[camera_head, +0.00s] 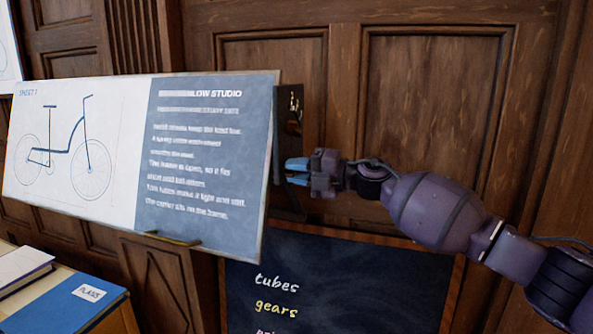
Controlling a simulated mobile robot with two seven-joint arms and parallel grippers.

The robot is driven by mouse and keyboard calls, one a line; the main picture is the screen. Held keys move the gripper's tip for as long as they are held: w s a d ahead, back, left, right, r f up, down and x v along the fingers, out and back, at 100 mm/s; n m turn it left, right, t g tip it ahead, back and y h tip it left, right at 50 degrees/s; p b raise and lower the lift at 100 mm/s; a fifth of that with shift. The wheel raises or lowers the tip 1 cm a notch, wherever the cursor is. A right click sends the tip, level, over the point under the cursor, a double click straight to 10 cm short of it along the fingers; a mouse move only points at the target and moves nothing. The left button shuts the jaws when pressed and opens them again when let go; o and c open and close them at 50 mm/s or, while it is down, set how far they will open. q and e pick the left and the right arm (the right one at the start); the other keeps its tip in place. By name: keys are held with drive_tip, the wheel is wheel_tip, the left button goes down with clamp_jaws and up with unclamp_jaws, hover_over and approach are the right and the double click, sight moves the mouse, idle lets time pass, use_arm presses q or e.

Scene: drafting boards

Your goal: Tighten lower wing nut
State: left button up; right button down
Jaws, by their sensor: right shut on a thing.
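The upper wing nut (293,127) is a small brass piece on the dark side bracket (287,105) at the right edge of the drafting board (207,165). My right gripper (296,172) comes in from the right, its blue fingertips at the bracket below the upper wing nut. It is shut on the lower wing nut, which the fingers hide. The board stands tilted and carries a sheet with a bicycle drawing (65,150) and a blue text panel. My left gripper is out of view.
A brass pencil ledge (172,239) sticks out at the board's lower edge. A framed chalkboard (345,285) stands below my right arm. Books, one blue (75,302), lie at the lower left. A panelled wooden wall (435,90) is behind.

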drive_tip(key=shift+m, duration=0.4)
drive_tip(key=c, duration=1)
unclamp_jaws()
use_arm(q)
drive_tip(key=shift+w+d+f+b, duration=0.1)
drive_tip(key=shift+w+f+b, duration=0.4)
drive_tip(key=shift+b, duration=0.75)
use_arm(e)
drive_tip(key=v, duration=1.1)
drive_tip(key=shift+w+r, duration=0.1)
